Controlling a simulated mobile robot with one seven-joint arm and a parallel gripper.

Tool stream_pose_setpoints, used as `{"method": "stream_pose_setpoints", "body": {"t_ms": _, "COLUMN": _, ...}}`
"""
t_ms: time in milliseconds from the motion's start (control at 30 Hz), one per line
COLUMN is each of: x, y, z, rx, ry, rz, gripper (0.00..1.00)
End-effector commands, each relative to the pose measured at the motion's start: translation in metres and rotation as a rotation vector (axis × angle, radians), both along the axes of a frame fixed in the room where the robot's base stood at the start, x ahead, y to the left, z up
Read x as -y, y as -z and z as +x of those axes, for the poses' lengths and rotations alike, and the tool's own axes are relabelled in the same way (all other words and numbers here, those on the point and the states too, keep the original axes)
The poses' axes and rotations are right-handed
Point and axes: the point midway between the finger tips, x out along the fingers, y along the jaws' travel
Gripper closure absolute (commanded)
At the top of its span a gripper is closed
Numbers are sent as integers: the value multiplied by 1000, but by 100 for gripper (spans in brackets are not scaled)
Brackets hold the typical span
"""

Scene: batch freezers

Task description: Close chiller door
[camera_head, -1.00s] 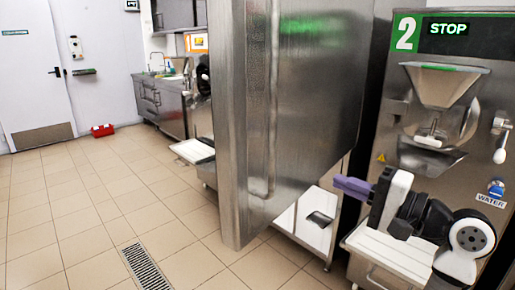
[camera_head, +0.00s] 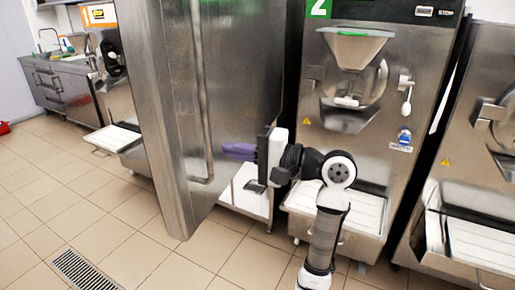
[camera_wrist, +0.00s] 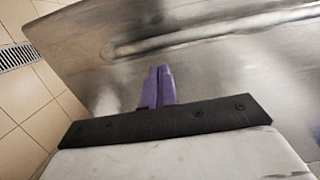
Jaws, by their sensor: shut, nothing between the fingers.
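The chiller door (camera_head: 165,110) is a large brushed steel panel standing open into the room, left of centre in the head view. It has a long vertical bar handle (camera_head: 200,100) on the face toward my arm. My gripper (camera_head: 226,151) has purple fingers, shut and empty, pointing left at the door face just right of the handle. In the wrist view the shut fingers (camera_wrist: 158,84) point at the steel door (camera_wrist: 220,72), with the handle bar (camera_wrist: 165,40) beyond the tips. Whether the fingertips touch the door I cannot tell.
A batch freezer (camera_head: 350,120) marked 2 stands behind my arm, with a white tray (camera_head: 340,215) low in front. Another machine (camera_head: 485,150) stands at the right. A floor drain (camera_head: 83,270) lies at lower left. The tiled floor left of the door is clear.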

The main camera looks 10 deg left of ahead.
Motion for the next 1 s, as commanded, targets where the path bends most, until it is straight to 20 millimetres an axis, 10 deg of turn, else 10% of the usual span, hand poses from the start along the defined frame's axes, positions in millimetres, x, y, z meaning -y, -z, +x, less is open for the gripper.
{"method": "stream_pose_setpoints", "body": {"t_ms": 300, "x": -48, "y": -1, "z": 10, "rx": -2, "ry": 0, "rz": 0, "gripper": 100}}
{"method": "stream_pose_setpoints", "body": {"t_ms": 1000, "x": -71, "y": -1, "z": 13, "rx": 0, "ry": -2, "rz": 0, "gripper": 100}}
